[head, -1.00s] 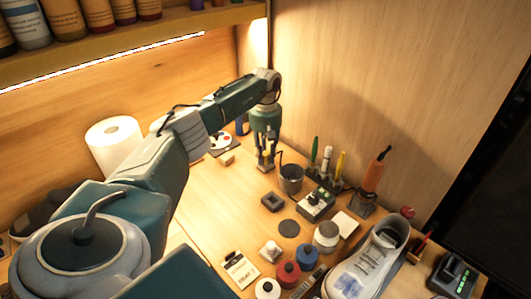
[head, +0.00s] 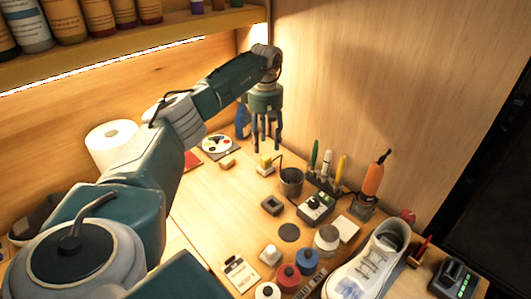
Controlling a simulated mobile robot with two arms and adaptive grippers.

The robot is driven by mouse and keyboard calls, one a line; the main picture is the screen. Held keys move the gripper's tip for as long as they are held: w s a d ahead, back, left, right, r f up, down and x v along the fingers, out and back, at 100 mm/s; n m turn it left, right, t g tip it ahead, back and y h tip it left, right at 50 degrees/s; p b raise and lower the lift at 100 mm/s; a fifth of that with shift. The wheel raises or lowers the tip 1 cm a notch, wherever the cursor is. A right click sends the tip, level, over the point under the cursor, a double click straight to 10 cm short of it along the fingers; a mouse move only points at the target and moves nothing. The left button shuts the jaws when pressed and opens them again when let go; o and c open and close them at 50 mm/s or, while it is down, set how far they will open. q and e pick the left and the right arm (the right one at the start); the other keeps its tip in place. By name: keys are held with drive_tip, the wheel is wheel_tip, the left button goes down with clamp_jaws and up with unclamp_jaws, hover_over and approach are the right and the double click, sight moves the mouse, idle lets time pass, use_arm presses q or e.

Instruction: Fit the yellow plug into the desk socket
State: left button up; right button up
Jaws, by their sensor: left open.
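The yellow plug (head: 265,160) stands upright on a small pale block (head: 265,170), which looks like the desk socket, toward the back of the desk. A dark cord runs from beside it toward the dark cup. It is too small to tell how deep the plug sits. My left gripper (head: 266,148) points down above and just behind the plug in the picture, with its fingers apart and nothing between them. The gripper appears clear of the plug. My right gripper is not in view.
A dark cup (head: 291,180) stands close to the right of the plug. A dark square piece (head: 272,205), a control box (head: 316,207), pens and an orange-handled tool (head: 374,178) stand nearby. A white sneaker (head: 370,262) lies front right. The desk's left middle is clear.

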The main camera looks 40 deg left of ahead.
sight(266, 157)
use_arm(q)
wheel_tip(266, 157, up, 4)
drive_tip(key=shift+r, duration=0.1)
idle(0.6)
